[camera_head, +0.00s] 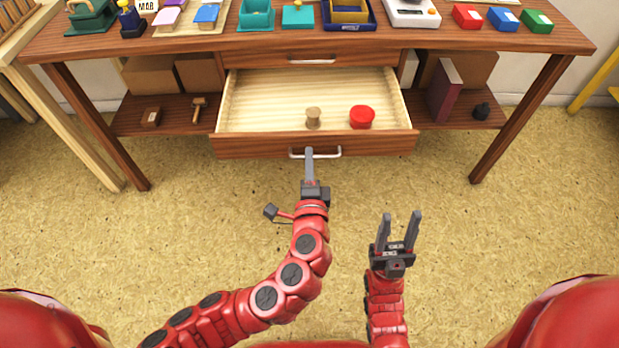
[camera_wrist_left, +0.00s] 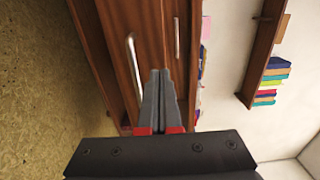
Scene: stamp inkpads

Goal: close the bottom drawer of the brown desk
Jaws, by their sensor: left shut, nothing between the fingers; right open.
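The brown desk (camera_head: 440,38) has its bottom drawer (camera_head: 240,146) pulled out. A tan spool-like object (camera_head: 313,118) and a red round object (camera_head: 362,117) are inside it. The drawer's pale handle (camera_head: 327,153) is on its front and also shows in the left wrist view (camera_wrist_left: 135,70). My left gripper (camera_head: 309,151) is shut and empty, with its fingertips at the drawer front by the left part of the handle; I cannot tell whether they touch. It also shows in the left wrist view (camera_wrist_left: 160,75). My right gripper (camera_head: 402,215) is open and empty, lower right of the drawer.
The closed upper drawer has its own handle (camera_head: 312,61). Inkpads and a white scale (camera_head: 413,12) stand on the desktop. Side shelves hold boxes, a wooden stamp (camera_head: 198,108) and a dark red book (camera_head: 444,88). The carpet (camera_head: 480,235) before the desk is clear.

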